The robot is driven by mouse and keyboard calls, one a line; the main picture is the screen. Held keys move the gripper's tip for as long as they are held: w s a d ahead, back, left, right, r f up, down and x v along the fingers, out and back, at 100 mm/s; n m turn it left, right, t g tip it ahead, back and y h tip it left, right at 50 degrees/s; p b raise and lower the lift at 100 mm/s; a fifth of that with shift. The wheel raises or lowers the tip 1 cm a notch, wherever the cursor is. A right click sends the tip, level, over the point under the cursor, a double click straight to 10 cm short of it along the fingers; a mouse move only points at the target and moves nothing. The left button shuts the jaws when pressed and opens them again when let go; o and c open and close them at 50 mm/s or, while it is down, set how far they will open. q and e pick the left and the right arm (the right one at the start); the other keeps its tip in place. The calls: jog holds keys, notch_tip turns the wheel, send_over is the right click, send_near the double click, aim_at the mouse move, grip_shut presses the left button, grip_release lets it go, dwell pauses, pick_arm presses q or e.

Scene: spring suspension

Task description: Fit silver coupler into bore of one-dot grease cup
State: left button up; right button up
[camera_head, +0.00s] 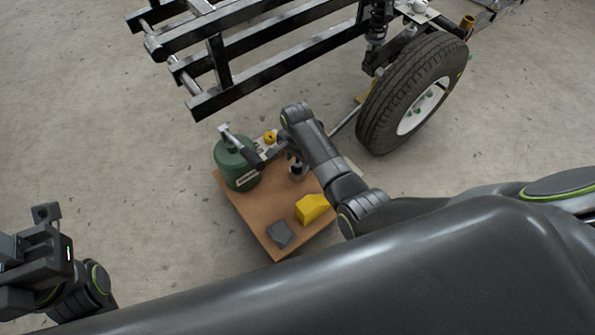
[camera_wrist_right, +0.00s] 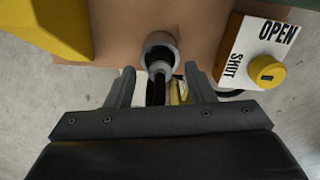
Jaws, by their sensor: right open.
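In the right wrist view, a grey round cup (camera_wrist_right: 160,41) with a dark bore stands on the brown board (camera_wrist_right: 115,40). A silver coupler (camera_wrist_right: 159,67) on a dark stem sits at the cup's mouth. I cannot tell whether it is inside the bore or just above it. My right gripper (camera_wrist_right: 160,73) is open, with a finger on each side of the coupler and a gap to both. The cup also shows in the head view (camera_head: 297,172), below my right arm. No dot mark is readable. My left gripper (camera_head: 45,213) is at the lower left, far from the board; its opening is unclear.
A green canister (camera_head: 232,168) with a dark-handled lever stands at the board's left. A yellow block (camera_head: 312,208) and a grey cloth-like piece (camera_head: 279,234) lie at the front. An OPEN/SHUT plate (camera_wrist_right: 252,52) carries a yellow knob (camera_wrist_right: 267,72). A wheel (camera_head: 410,92) and black frame stand behind.

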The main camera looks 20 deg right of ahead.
notch_tip(320, 180, down, 2)
jog(key=shift+b, duration=0.35)
jog(key=shift+r, duration=0.1)
jog(key=shift+c, duration=0.3)
grip_shut()
